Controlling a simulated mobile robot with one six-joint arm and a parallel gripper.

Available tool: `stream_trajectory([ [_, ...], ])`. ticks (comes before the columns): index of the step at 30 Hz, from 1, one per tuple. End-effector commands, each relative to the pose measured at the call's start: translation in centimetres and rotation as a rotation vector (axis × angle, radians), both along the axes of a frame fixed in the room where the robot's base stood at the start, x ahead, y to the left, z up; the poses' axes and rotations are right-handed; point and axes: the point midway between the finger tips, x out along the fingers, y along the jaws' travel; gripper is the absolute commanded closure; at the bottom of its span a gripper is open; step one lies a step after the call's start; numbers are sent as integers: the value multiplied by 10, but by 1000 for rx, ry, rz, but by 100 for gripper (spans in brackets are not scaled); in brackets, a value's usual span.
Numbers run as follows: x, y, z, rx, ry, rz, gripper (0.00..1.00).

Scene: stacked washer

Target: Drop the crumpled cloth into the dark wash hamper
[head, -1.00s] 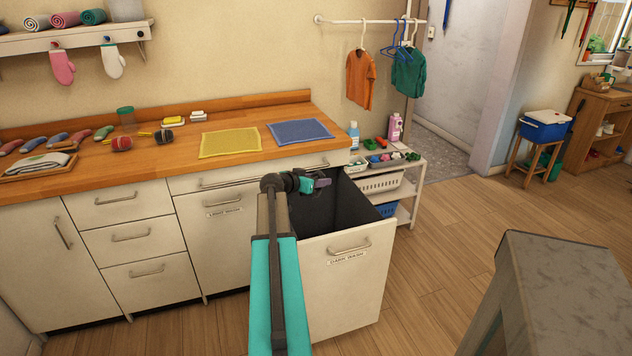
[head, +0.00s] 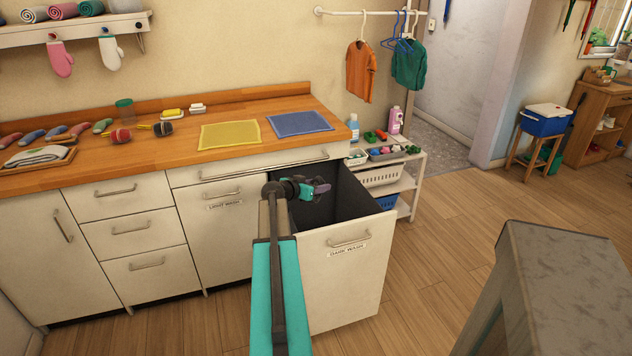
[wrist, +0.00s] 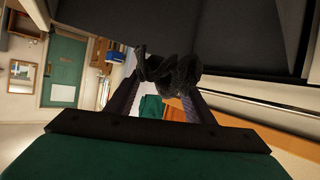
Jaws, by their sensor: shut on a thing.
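The dark wash hamper (head: 345,278) is a pulled-out cream bin with a handle, a "DARK WASH" label and a dark interior. It stands open below the counter. My gripper (head: 322,187) is over its opening, toward the back left. In the wrist view my gripper (wrist: 160,95) is shut on the crumpled cloth (wrist: 172,72), a black bunched lump between the fingertips. Dark grey hamper walls show close to the cloth in that view. In the head view the cloth is hard to tell from the dark interior.
The closed light wash hamper (head: 222,240) is just left of the open one. The wooden counter (head: 170,160) lies behind, with a yellow mat (head: 230,135) and a blue mat (head: 299,123). A white shelf cart (head: 405,172) stands close on the right.

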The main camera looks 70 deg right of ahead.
Motion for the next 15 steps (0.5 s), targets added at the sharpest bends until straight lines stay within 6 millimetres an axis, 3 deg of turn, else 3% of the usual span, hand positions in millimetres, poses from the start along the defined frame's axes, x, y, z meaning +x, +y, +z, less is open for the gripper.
stream_trajectory([
  [6, 0, 0, -14, 0, 0, 0, 72],
  [15, 0, 0, -16, 0, 0, 0, 72],
])
